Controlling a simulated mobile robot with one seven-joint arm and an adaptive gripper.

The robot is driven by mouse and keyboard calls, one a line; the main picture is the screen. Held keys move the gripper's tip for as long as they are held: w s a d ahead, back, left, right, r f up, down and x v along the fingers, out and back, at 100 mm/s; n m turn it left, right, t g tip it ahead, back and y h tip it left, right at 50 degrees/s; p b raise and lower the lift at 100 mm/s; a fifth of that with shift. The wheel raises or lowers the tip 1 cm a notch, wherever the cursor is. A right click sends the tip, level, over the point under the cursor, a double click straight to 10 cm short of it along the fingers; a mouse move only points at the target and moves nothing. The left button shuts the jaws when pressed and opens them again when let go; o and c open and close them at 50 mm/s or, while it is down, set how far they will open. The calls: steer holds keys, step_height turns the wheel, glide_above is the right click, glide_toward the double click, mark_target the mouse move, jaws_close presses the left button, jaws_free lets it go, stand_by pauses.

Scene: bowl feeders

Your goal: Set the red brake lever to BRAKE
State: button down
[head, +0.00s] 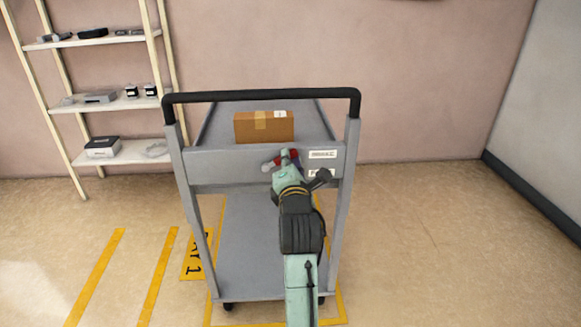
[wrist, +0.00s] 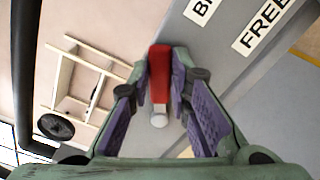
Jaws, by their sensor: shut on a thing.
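The red brake lever (wrist: 160,72) is in the middle of the wrist view, between my gripper's (wrist: 159,80) fingers. A pale round end shows at its lower tip. My gripper is shut on the lever, with a fingertip at each side of it. In the head view my gripper (head: 288,158) is at the cart's front panel, and only a bit of red shows beside it. Two white labels are on the panel: an upper one (head: 323,154) and a lower FREE label (wrist: 264,27), partly hidden by my gripper in the head view. The upper label is cut off in the wrist view.
The grey cart (head: 240,166) has a black push handle (head: 262,96) across its top. A cardboard box (head: 264,128) lies on its upper deck. The floor right of the cart is clear.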

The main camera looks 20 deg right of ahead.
steer(key=shift+a+r, duration=0.1)
stand_by(0.4)
steer(key=c, duration=1.5)
jaws_free()
steer(key=v, duration=0.7)
steer(key=shift+s+a, duration=0.1)
steer(key=shift+s, duration=0.15)
steer(key=shift+r, duration=0.1)
